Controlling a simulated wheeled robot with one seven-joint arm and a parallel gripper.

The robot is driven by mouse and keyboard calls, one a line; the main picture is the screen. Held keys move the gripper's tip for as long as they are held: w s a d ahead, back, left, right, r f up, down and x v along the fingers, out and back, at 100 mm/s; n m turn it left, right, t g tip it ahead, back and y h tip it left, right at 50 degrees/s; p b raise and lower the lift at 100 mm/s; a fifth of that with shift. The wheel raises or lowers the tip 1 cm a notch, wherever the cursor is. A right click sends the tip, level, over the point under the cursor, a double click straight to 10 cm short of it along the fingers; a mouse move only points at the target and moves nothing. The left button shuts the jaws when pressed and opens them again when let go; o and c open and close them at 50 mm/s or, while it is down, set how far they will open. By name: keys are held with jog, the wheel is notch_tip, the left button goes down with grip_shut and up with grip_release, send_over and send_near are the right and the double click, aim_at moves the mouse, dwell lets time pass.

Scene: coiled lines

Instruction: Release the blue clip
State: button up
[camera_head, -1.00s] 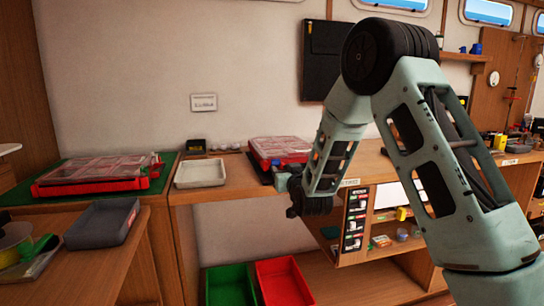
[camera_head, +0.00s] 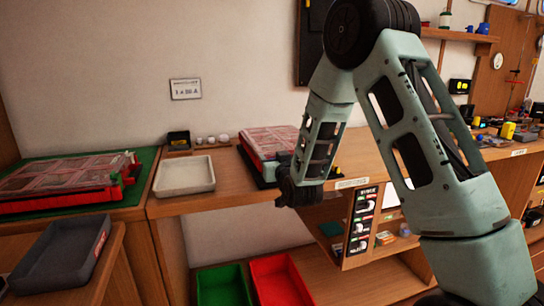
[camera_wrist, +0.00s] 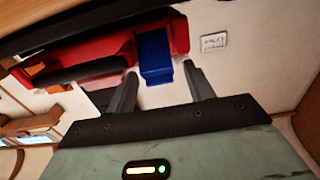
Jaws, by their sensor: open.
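The blue clip (camera_wrist: 155,55) shows in the wrist view as a blue block on the edge of a red case (camera_wrist: 105,48). My gripper (camera_wrist: 163,86) is open, with one finger on each side of the clip's near end. I cannot tell whether either finger touches it, or whether the clip is fastened. In the head view the red case with a clear lid (camera_head: 268,141) is on the wooden counter, partly behind my arm. The clip and my fingertips are hidden there by my arm.
Left of the case, a white tray (camera_head: 184,176) and a small black box (camera_head: 178,140) stand on the counter (camera_head: 226,188). A second red case (camera_head: 68,203) lies on a green mat (camera_head: 146,160). Green (camera_head: 222,287) and red (camera_head: 280,279) bins are below. A grey tray (camera_head: 62,256) is front left.

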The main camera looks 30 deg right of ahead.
jog(key=c, duration=1)
jog(key=shift+f+b, duration=0.35)
jog(key=shift+b, duration=0.85)
jog(key=shift+s+a+t+b, duration=0.15)
jog(key=shift+t+b, duration=0.25)
jog(key=shift+b, duration=0.35)
jog(key=shift+r, duration=0.2)
jog(key=o, duration=1)
